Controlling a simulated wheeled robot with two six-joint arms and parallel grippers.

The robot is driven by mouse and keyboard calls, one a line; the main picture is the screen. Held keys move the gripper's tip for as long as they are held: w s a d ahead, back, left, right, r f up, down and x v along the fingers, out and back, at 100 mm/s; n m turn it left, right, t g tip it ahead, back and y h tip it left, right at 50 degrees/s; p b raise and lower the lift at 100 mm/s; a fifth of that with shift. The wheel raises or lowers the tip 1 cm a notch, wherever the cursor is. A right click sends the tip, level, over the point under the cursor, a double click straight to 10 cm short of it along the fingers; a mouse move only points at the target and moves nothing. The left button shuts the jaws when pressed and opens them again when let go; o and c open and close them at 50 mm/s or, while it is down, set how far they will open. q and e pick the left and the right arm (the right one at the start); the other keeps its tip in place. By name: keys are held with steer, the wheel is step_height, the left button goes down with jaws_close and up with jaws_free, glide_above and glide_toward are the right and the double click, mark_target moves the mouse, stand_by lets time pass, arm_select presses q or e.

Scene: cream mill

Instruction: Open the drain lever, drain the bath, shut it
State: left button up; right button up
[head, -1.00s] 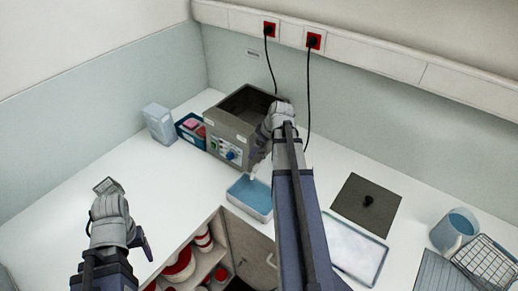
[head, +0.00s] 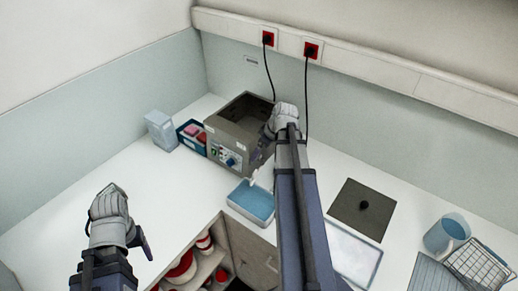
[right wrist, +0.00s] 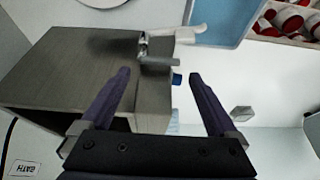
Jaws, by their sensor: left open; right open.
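The bath (head: 229,121) is a grey metal box, open at the top, on the back of the counter; its inside is dark and I cannot tell the level. In the right wrist view, the metal drain lever (right wrist: 156,61) sits on the bath's wall beside a pale spout (right wrist: 187,35). A blue tray (head: 252,216) stands in front of the bath, near the spout. My right gripper (right wrist: 158,76) is open, its fingers either side of the lever's line; contact cannot be told. My left gripper (head: 127,218) is open and empty over the left counter.
A dark square lid with a knob (head: 362,206) and a white tray (head: 354,254) lie to the right. A blue jug (head: 446,236) and wire basket (head: 478,265) stand far right. A pale box (head: 160,131) stands left of the bath. Two cords hang behind.

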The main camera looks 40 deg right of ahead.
arm_select(q)
step_height(320, 180, up, 3)
steer(key=shift+p, duration=1)
arm_select(e)
steer(key=v, duration=0.3)
steer(key=shift+s+r, duration=0.1)
steer(key=s+a+f+m+g+h, duration=0.1)
steer(key=a+g, duration=0.1)
steer(key=a, duration=1.2)
steer(key=s+a+f+m+g, duration=0.1)
steer(key=s+a+m, duration=0.1)
steer(key=a, duration=1.2)
arm_select(q)
step_height(320, 180, down, 12)
steer(key=b, duration=1.1)
steer(key=shift+b, duration=0.4)
arm_select(e)
steer(key=s+a+f+n+g+h, duration=0.1)
steer(key=s+a+f+n, duration=0.2)
steer(key=s+a+f, duration=0.3)
steer(key=a+f, duration=0.5)
steer(key=shift+a+n, duration=0.4)
arm_select(q)
steer(key=shift+r, duration=0.1)
arm_select(e)
steer(key=shift+f, duration=0.15)
